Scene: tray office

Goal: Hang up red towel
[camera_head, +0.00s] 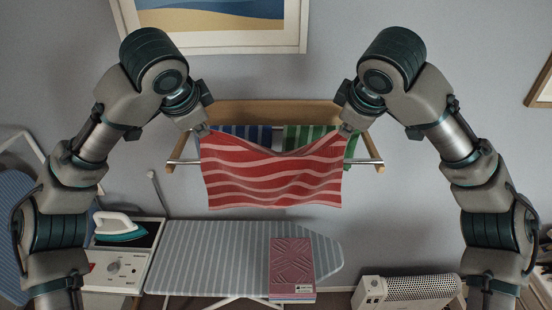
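The red towel (270,180) has pale stripes and hangs spread between my two grippers, its top edge sagging in the middle. My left gripper (203,130) is shut on its upper left corner. My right gripper (345,130) is shut on its upper right corner. Behind the towel is a wall rack with a wooden board (275,110) and rods ending in wooden tips at both sides. A blue striped towel (245,131) and a green striped towel (308,134) hang on the rack, mostly hidden by the red towel. I cannot tell whether the red towel touches a rod.
An iron (118,228) rests at the left. A heater (408,291) stands at the lower right. A framed picture (215,45) hangs above the rack.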

